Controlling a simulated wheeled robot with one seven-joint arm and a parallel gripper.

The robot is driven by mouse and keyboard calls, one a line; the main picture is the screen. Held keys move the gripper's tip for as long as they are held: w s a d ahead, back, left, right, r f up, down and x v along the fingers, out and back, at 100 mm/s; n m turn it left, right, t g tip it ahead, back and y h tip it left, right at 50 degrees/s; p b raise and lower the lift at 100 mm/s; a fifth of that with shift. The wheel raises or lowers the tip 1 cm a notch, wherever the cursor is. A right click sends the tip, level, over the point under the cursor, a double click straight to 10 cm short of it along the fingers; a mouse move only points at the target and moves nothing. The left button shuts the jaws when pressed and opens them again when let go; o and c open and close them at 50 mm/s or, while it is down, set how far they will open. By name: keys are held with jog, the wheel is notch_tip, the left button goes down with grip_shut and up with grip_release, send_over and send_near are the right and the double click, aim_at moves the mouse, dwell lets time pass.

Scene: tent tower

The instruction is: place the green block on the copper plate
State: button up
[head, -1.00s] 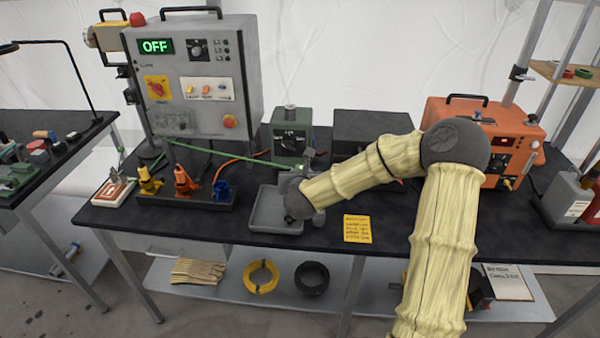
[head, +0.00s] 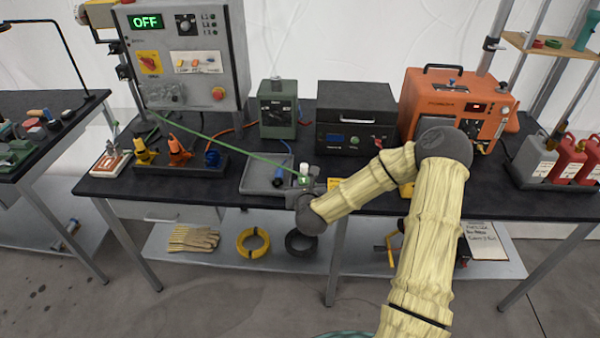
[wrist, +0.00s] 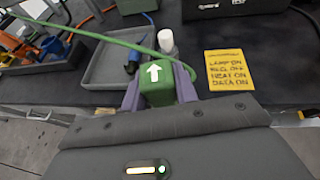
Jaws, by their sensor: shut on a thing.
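My gripper (wrist: 158,90) is shut on the green block (wrist: 156,86), which has a white arrow on its top, in the wrist view. Purple fingers sit on both sides of it. In the head view my gripper (head: 306,183) is at the front right of the grey tray (head: 252,188), and the green block (head: 303,181) shows only as a small patch. A pale board with a copper-coloured square (head: 111,163), which may be the copper plate, lies at the table's left end. It is well left of my gripper and does not show in the wrist view.
A blue-handled item (wrist: 135,52) and a white-capped bottle (wrist: 166,41) stand in or by the tray. A green cable (head: 215,143) crosses above the table. A yellow note (wrist: 234,69) lies right.

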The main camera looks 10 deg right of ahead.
jog(key=s+a+f+n+y+p, duration=0.1)
jog(key=s+a+f+y, duration=0.1)
jog(key=s+f, duration=0.8)
jog(key=shift+a+f+n+p, duration=0.2)
jog(key=shift+a+n+p, duration=0.1)
jog(key=shift+a+p, duration=0.05)
jog(key=shift+w, duration=0.1)
